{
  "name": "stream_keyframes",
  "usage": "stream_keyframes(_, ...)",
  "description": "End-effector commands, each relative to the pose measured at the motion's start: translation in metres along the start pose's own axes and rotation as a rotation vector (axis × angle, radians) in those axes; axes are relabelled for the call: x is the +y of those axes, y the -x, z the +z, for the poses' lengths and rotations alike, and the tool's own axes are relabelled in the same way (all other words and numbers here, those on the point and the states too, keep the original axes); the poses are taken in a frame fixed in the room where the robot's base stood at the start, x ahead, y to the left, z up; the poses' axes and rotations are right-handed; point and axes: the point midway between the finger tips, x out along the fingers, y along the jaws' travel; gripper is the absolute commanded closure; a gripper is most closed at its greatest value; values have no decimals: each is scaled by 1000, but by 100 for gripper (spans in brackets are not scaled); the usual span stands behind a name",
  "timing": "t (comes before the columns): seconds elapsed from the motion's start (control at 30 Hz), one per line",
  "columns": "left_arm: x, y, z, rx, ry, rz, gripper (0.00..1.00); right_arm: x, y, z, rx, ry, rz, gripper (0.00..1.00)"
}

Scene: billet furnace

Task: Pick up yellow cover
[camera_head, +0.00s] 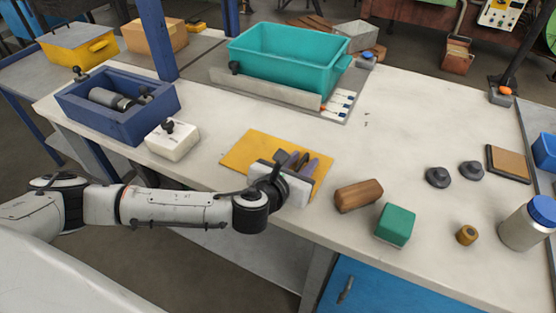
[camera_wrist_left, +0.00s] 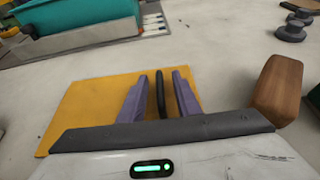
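The yellow cover (camera_head: 248,152) is a flat yellow plate lying on the white bench. It also shows in the left wrist view (camera_wrist_left: 85,105). A dark upright handle (camera_wrist_left: 160,95) stands on or over it. My left gripper (camera_head: 298,160) is above the right part of the cover. In the left wrist view its two purple fingers (camera_wrist_left: 158,90) stand on either side of the dark handle, with gaps showing, so it is open around the handle. The palm hides the near part of the cover. My right gripper is not in view.
A brown wooden block (camera_head: 358,195) and a green block (camera_head: 395,225) lie just right of the gripper. A white box (camera_head: 172,140) and blue crate (camera_head: 118,105) are at left. A teal bin (camera_head: 285,58) stands behind. Bench right of the bin is mostly clear.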

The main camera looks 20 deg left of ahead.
Motion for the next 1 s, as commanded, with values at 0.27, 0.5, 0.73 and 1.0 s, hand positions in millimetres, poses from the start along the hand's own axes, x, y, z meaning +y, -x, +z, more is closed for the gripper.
stream_keyframes(0.27, 0, 0, 0, 0, 0, 1, 100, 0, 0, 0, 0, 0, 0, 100)
stream_keyframes(0.5, 0, 0, 0, 0, 0, 1, 100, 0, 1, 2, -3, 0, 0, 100)
stream_keyframes(0.73, 0, 0, 0, 0, 0, 1, 100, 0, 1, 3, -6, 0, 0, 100)
stream_keyframes(1.0, 1, 0, 0, 0, 0, 2, 100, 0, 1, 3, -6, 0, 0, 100)
